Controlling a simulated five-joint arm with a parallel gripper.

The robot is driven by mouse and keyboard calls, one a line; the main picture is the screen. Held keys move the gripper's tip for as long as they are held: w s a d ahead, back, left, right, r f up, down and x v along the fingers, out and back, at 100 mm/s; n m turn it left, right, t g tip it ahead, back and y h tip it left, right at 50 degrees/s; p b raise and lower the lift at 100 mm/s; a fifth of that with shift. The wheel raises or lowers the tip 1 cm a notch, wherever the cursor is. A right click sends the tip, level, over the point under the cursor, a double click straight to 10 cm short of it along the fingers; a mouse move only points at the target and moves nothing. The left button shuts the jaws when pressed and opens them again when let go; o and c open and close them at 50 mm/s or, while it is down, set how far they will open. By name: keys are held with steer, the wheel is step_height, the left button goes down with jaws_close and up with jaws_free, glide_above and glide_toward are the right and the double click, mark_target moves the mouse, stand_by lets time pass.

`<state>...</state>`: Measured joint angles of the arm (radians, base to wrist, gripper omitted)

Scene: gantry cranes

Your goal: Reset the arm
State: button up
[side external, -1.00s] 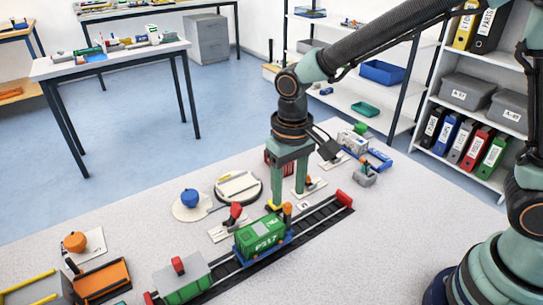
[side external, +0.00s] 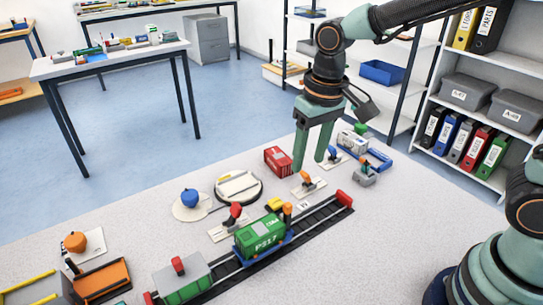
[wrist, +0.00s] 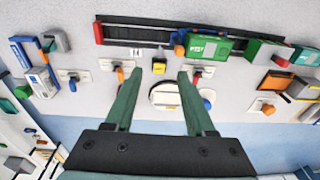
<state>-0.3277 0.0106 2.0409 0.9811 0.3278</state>
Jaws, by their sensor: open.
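My gripper (side external: 309,165) is open and empty, above the far part of the table beyond the railway track (side external: 322,216). Its two green fingers point down, well apart, and also show in the wrist view (wrist: 157,76). A green container marked P317 (side external: 262,235) sits on a blue wagon (side external: 270,253) on the track, clear of my gripper; it also shows in the wrist view (wrist: 208,47). A red container (side external: 278,161) stands beyond the track, just left of the fingers in the side view.
A round turntable (side external: 239,187), a blue knob (side external: 190,197) and several levers on white plates stand beyond the track. An orange bin (side external: 102,280) is at the front left.

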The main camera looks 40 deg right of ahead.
steer(key=s+d+r+t, duration=0.2)
steer(key=s+d+r, duration=0.1)
steer(key=d, duration=0.3)
steer(key=s+d+r+t, duration=0.2)
steer(key=s+d+r, duration=0.1)
steer(key=d, duration=0.3)
steer(key=shift+s, duration=0.2)
